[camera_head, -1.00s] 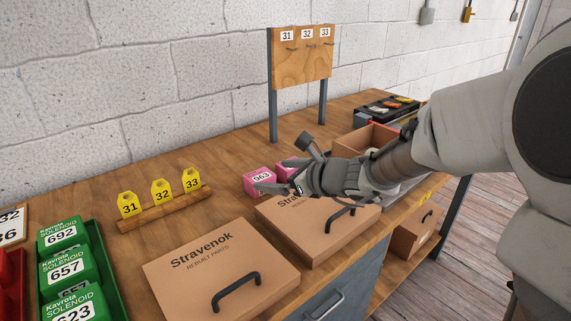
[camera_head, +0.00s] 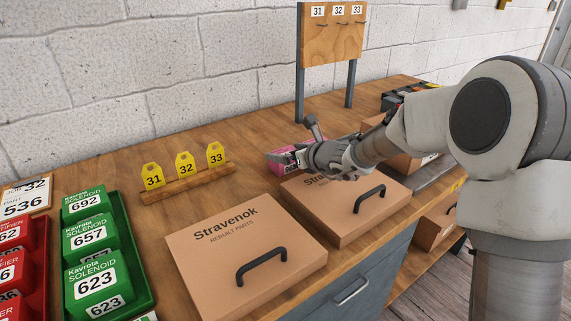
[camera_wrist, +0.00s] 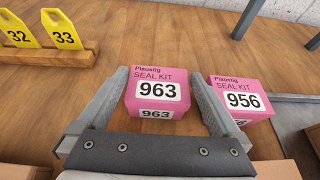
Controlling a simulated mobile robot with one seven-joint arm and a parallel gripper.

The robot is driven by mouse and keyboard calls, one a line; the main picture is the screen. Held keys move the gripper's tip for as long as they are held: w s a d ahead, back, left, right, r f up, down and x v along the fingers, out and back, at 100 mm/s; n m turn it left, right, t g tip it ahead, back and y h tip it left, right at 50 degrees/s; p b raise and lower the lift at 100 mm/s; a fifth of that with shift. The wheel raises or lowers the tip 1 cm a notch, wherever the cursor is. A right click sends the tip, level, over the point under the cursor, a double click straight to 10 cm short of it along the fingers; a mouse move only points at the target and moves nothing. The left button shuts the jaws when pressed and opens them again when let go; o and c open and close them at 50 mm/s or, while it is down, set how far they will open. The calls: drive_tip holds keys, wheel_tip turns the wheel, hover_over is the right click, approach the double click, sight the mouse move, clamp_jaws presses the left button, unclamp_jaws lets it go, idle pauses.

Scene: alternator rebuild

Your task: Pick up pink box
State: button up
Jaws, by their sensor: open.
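A pink box (camera_wrist: 158,92) labelled Plaustig Seal Kit 963 stands on the wooden bench between the two fingers of my gripper (camera_wrist: 158,105) in the wrist view. The fingers are open, one along each side of it, and a gap shows at least on the right. A second pink box (camera_wrist: 240,98), labelled 956, stands just right of the right finger. In the head view my gripper (camera_head: 290,158) is low over the bench and hides most of the pink boxes; part of a pink box (camera_head: 283,168) shows beside the fingers.
Two brown Stravenok cartons (camera_head: 255,240) with black handles lie at the bench front. A rail with yellow number tags (camera_head: 186,165) stands left of my gripper. Green and red trays sit far left. A hook board (camera_head: 331,32) on posts stands behind.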

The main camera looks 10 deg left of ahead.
sight(277, 152)
drive_tip(key=x, duration=0.2)
drive_tip(key=b+x, duration=0.1)
drive_tip(key=x, duration=0.1)
drive_tip(key=shift+w+a+f, duration=0.1)
drive_tip(key=shift+a+f, duration=0.1)
drive_tip(key=shift+f, duration=0.3)
drive_tip(key=shift+w+a+f, duration=0.1)
drive_tip(key=shift+w+a, duration=0.25)
drive_tip(key=shift+w, duration=0.05)
drive_tip(key=c, duration=1)
